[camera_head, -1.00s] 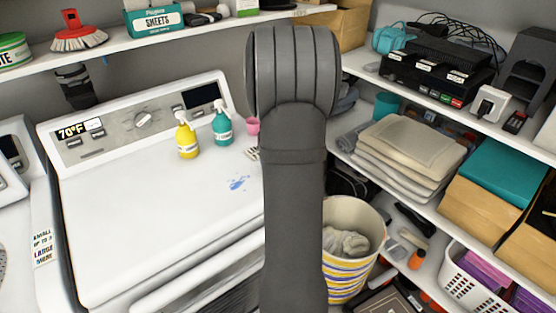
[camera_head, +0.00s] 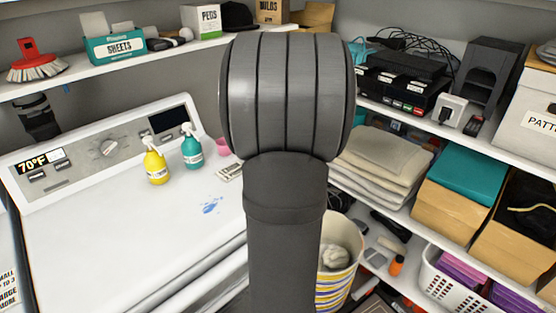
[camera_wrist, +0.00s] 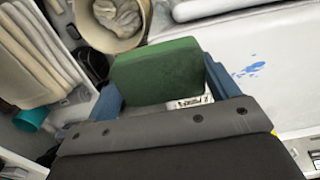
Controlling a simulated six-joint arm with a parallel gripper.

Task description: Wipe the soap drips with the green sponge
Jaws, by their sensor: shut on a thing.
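The green sponge (camera_wrist: 155,72) is held between the blue fingers of my gripper (camera_wrist: 162,82) in the wrist view. The blue soap drips (camera_head: 210,205) lie on the white top of the washing machine (camera_head: 110,235), in front of the teal bottle. The drips also show at the right in the wrist view (camera_wrist: 252,69), apart from the sponge. In the head view my dark arm fills the middle and hides the gripper and sponge.
A yellow spray bottle (camera_head: 156,167) and a teal spray bottle (camera_head: 192,152) stand behind the drips. A pink cup (camera_head: 224,147) and a small printed item (camera_head: 229,172) are near my arm. A striped basket (camera_head: 336,285) with cloth stands right of the machine.

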